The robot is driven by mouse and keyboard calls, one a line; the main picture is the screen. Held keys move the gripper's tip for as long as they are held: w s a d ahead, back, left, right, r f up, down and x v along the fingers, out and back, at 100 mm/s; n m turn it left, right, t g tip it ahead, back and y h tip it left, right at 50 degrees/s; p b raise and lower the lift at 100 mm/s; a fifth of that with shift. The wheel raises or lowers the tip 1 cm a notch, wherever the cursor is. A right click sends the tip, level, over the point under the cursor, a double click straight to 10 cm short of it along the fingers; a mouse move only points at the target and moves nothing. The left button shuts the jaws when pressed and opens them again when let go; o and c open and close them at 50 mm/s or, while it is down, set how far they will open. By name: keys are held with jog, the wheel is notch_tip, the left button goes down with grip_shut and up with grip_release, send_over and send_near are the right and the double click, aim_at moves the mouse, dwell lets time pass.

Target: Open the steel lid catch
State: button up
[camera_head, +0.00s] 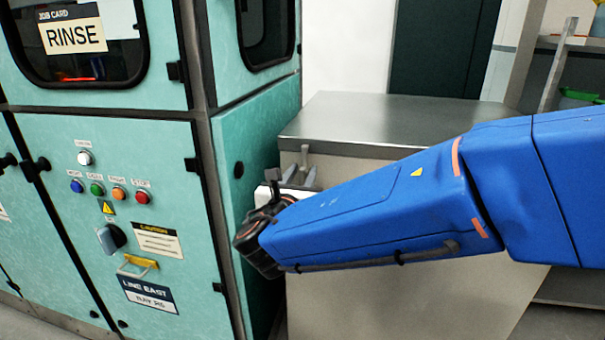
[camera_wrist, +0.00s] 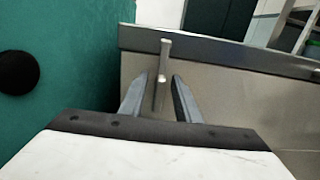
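The steel lid catch (camera_wrist: 163,62) is a slim upright bar on the front of a beige chest, just below its steel lid (camera_wrist: 215,50). In the head view the catch (camera_head: 304,154) shows as a small upright piece by the lid's left front edge. The lid (camera_head: 385,118) lies flat and closed. My gripper (camera_wrist: 160,80) is open, its two grey fingers on either side of the catch's lower part, with a gap visible on each side. In the head view my gripper (camera_head: 296,174) is partly hidden behind my wrist. Contact with the catch cannot be told.
A teal machine (camera_head: 100,220) with coloured buttons stands close to the left of my wrist. Its side panel (camera_wrist: 60,55) with a round black knob (camera_wrist: 18,72) fills the left of the wrist view. The chest front (camera_head: 390,290) lies below my arm. Shelving (camera_head: 575,42) stands at back right.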

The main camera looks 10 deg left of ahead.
jog(key=shift+w, duration=0.1)
jog(key=shift+c, duration=0.6)
grip_shut()
